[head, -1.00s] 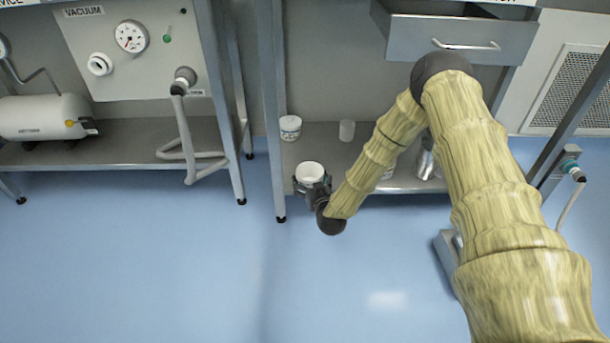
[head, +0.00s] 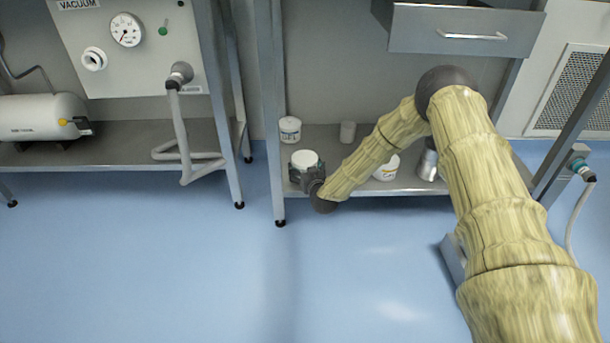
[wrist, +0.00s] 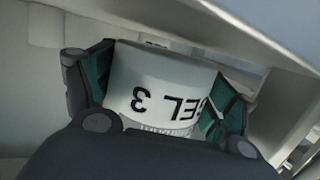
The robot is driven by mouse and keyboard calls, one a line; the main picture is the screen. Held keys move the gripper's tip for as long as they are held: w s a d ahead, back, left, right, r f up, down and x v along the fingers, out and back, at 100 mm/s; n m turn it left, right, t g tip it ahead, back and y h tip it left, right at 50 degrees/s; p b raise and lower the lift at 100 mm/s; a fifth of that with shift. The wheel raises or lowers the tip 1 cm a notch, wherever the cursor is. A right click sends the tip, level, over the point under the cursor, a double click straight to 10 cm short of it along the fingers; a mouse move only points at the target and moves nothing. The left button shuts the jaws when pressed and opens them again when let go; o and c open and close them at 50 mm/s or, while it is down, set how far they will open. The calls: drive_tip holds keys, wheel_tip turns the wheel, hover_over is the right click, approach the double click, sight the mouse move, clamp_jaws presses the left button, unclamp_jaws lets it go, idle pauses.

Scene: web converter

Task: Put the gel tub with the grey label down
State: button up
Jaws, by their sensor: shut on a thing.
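A white tub (head: 305,158) is between the fingers of my gripper (head: 307,174) at the left front of the low shelf (head: 345,184). The wrist view shows the tub (wrist: 165,85) upside down in the picture, with dark letters reading "GEL 3" in part. My gripper (wrist: 158,95) is shut on it, one green-padded finger on each side. The tub's white lid faces up in the head view. I cannot tell whether its base touches the shelf. The grey label cannot be made out clearly.
A white tub (head: 290,129) stands behind on the shelf, with a small grey cup (head: 347,132) to its right. Another white tub (head: 387,168) and a metal container (head: 428,162) stand further right. A frame leg (head: 276,190) is close on the left. A drawer (head: 465,30) hangs above.

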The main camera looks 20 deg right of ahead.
drive_tip(key=shift+f, duration=0.75)
drive_tip(key=shift+f, duration=0.1)
drive_tip(key=o, duration=1)
